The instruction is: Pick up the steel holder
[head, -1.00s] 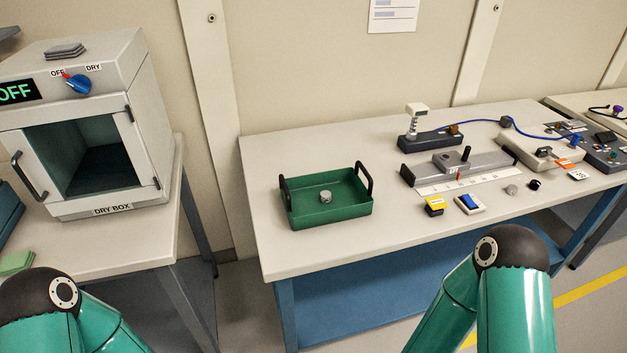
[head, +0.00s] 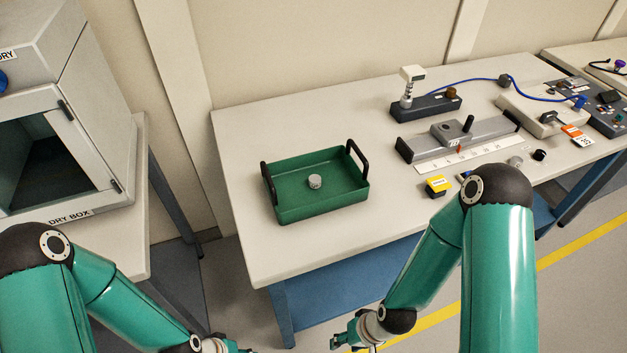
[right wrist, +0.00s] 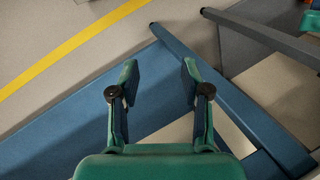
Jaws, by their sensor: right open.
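A small grey metallic cylinder (head: 315,181), which looks like a steel holder, stands inside the green tray (head: 283,213) on the table. A similar small grey cylinder (head: 515,162) stands on the table near the ruler; I cannot tell which is meant. My right gripper (head: 340,343) is low at the bottom of the head view, in front of the table and well apart from both cylinders. In the right wrist view its fingers (right wrist: 160,72) are spread and empty, with no cylinder in sight. My left gripper (head: 232,347) shows only partly at the bottom edge; its jaws are unclear.
The tray has two black upright handles. A yellow-labelled block (head: 437,186), a ruler (head: 470,157), a grey rail device (head: 460,138) and a black-based instrument (head: 425,106) occupy the table's right part. The table's front left is clear. A dry box (head: 90,165) stands left.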

